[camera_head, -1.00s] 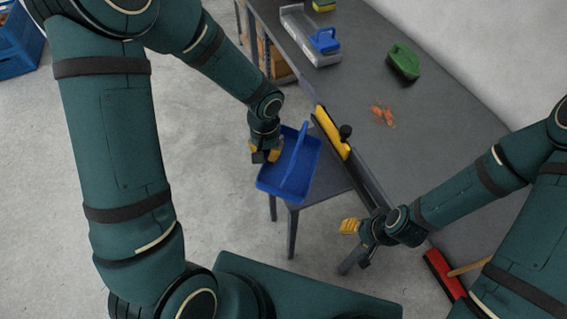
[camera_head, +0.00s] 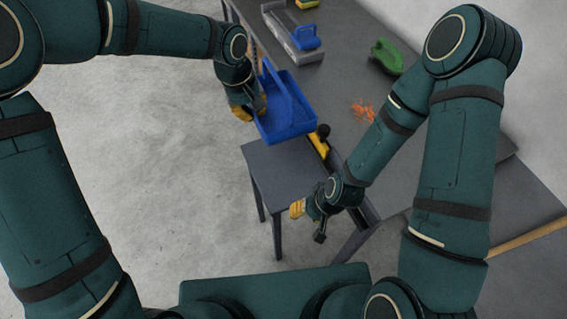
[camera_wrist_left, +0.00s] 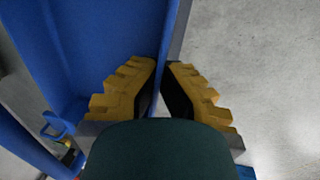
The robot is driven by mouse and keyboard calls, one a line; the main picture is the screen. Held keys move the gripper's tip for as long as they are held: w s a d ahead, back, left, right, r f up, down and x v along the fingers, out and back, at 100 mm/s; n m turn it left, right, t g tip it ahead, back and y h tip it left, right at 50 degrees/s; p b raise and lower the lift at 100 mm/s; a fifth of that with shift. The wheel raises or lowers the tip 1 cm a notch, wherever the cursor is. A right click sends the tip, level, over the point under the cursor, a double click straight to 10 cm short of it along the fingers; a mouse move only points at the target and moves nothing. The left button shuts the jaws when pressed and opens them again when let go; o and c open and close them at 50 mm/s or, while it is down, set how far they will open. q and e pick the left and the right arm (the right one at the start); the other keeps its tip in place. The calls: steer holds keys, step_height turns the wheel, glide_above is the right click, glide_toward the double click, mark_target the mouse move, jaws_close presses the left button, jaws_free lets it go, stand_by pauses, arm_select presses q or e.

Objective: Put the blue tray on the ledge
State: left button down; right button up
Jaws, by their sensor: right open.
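The blue tray (camera_head: 287,127), with a tall central handle, is held up in the head view between the small grey stool-like surface and the long bench. My left gripper (camera_head: 253,109) is at its left side, shut on the tray wall. In the left wrist view the yellow fingers (camera_wrist_left: 161,70) lie on either side of the tray's wall (camera_wrist_left: 90,35). My right gripper (camera_head: 308,223) is open and empty, low near the bench's front edge. I cannot tell for sure which surface is the ledge; the low grey surface (camera_head: 280,170) is bare.
The grey bench (camera_head: 345,50) carries a metal dustpan-like tray with a blue-handled tool (camera_head: 306,37), a green brush (camera_head: 387,57) and copper-coloured scraps (camera_head: 363,110). A yellow tool (camera_head: 319,146) lies along the bench's front edge, near the blue tray. The floor at left is clear.

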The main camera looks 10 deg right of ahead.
mark_target(269, 172)
arm_select(q)
steer(key=shift+w+d+r, duration=0.1)
steer(key=shift+d+r, duration=0.55)
steer(key=shift+d, duration=0.35)
step_height(269, 172, down, 28)
steer(key=b, duration=0.5)
steer(key=shift+r, duration=0.25)
steer(key=c, duration=1.1)
jaws_free()
steer(key=shift+c, duration=0.2)
